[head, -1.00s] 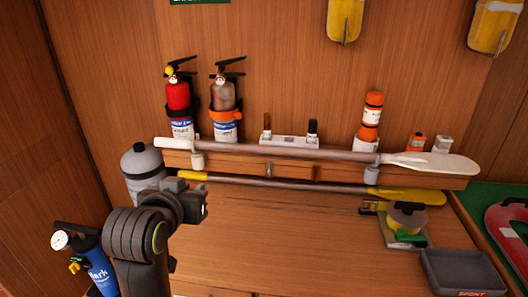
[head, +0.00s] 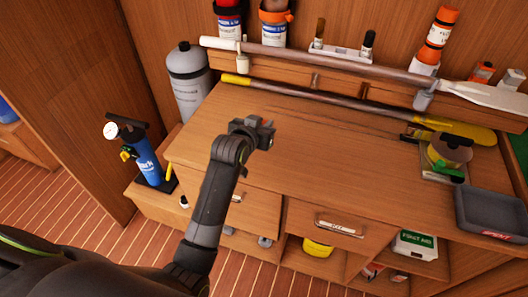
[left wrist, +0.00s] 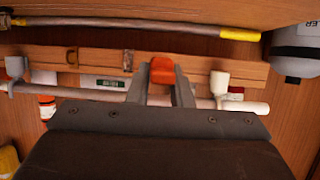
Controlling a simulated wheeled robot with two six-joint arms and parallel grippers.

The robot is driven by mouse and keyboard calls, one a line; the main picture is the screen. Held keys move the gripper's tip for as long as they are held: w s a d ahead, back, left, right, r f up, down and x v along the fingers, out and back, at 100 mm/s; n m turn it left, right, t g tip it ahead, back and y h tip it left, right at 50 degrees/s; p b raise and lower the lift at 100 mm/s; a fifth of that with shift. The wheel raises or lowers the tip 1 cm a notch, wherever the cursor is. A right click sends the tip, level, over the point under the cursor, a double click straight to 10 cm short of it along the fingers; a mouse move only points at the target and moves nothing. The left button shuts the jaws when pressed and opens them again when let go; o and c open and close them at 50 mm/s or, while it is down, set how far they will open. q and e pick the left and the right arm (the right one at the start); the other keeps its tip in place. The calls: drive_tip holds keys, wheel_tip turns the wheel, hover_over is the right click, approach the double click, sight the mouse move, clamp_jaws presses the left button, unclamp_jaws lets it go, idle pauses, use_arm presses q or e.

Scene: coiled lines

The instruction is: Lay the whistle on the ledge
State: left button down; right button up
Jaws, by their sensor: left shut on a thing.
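My left gripper (head: 254,131) is over the wooden counter, in front of the back ledge. It also shows in the left wrist view (left wrist: 162,82), shut on a small orange thing, which looks like the whistle (left wrist: 162,69). My gripper is apart from the ledge. My right gripper is not in view.
A white-bladed paddle (head: 310,55) lies along the ledge front, and a yellow-bladed one (head: 330,103) below it. Extinguishers (head: 274,22), a small rack (head: 335,50) and an orange bottle (head: 437,35) stand behind. A grey cylinder (head: 188,85) is left; a dark tray (head: 492,212) right.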

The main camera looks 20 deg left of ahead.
sight(263, 155)
use_arm(q)
drive_tip(key=shift+f, duration=0.2)
drive_tip(key=shift+f+p, duration=0.7)
drive_tip(key=shift+f, duration=4.05)
drive_tip(key=shift+f, duration=0.15)
drive_tip(key=shift+f, duration=0.1)
drive_tip(key=c, duration=1.3)
unclamp_jaws()
